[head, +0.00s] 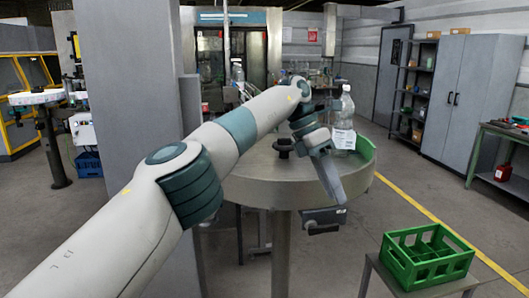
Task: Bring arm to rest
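My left arm (240,128) reaches in from the lower left across the round metal table (262,170). My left gripper (330,183) hangs at its end, pointing down over the table's front edge. No object shows between its fingers, and its finger gap cannot be made out from this angle. A clear bottle (346,105) with a white label (343,139) stands upright on the table, just behind and right of the gripper. I cannot tell whether they touch. My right gripper is not in view.
A black knob (283,145) stands on the table, left of the gripper. A green divided crate (427,256) sits on a low stand at the lower right. A grey column (135,90) rises at the left. Grey cabinets (473,95) stand at the back right, with clear floor before them.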

